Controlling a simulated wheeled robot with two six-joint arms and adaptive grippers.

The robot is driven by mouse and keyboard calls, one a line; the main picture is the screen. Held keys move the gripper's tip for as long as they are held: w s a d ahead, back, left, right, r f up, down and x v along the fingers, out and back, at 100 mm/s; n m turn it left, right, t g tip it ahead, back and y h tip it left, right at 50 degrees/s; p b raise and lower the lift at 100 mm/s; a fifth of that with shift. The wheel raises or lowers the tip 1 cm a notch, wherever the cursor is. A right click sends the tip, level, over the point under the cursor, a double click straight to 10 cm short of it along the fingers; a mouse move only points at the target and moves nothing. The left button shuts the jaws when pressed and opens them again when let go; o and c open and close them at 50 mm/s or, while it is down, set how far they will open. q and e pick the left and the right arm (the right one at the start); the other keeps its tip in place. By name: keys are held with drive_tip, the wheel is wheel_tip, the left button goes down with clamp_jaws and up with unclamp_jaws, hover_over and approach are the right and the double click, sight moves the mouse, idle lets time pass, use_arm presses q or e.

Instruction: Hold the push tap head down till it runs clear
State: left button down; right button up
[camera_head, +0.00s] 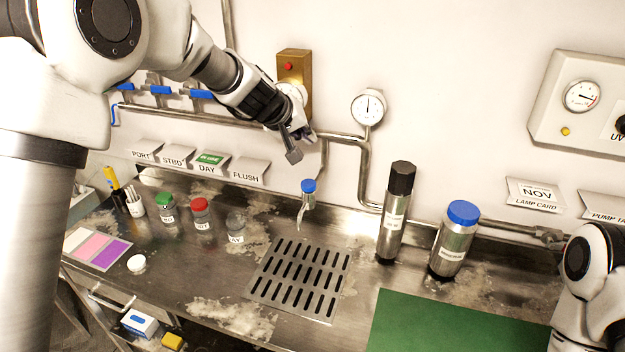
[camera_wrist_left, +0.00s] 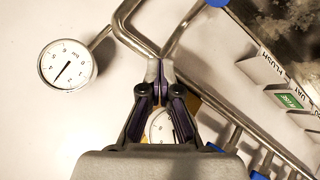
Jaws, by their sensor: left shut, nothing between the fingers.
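The push tap has a blue head (camera_head: 308,186) on a short metal body above the drain grate. A thin pale streak hangs below it; I cannot tell whether it is water or part of the spout. A blue piece at the top edge of the left wrist view (camera_wrist_left: 218,2) looks like the same head. My left gripper (camera_head: 293,152) is shut and empty, above and slightly left of the tap head, apart from it, in front of the wall pipe. Its closed fingertips also show in the left wrist view (camera_wrist_left: 160,70). My right gripper is out of view.
The slotted drain grate (camera_head: 300,278) lies below the tap. A black-capped cylinder (camera_head: 393,215) and a blue-capped canister (camera_head: 454,240) stand to the right. Small capped jars (camera_head: 201,214) stand left. A round gauge (camera_head: 368,108) and pipes are on the wall behind.

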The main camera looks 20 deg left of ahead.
sight(306, 184)
use_arm(q)
drive_tip(key=shift+s+a, duration=0.15)
drive_tip(key=shift+s, duration=0.05)
wheel_tip(306, 184, down, 8)
drive_tip(key=b, duration=0.7)
drive_tip(key=shift+w+f, duration=0.1)
drive_tip(key=shift+f, duration=0.1)
drive_tip(key=shift+f+b, duration=0.3)
drive_tip(key=shift+b, duration=0.15)
idle(0.5)
drive_tip(key=shift+f+b, duration=0.4)
drive_tip(key=shift+b, duration=0.1)
drive_tip(key=shift+f+b, duration=0.5)
drive_tip(key=shift+b, duration=0.15)
idle(0.5)
idle(2.8)
drive_tip(key=shift+r+p, duration=0.75)
drive_tip(key=shift+r, duration=0.2)
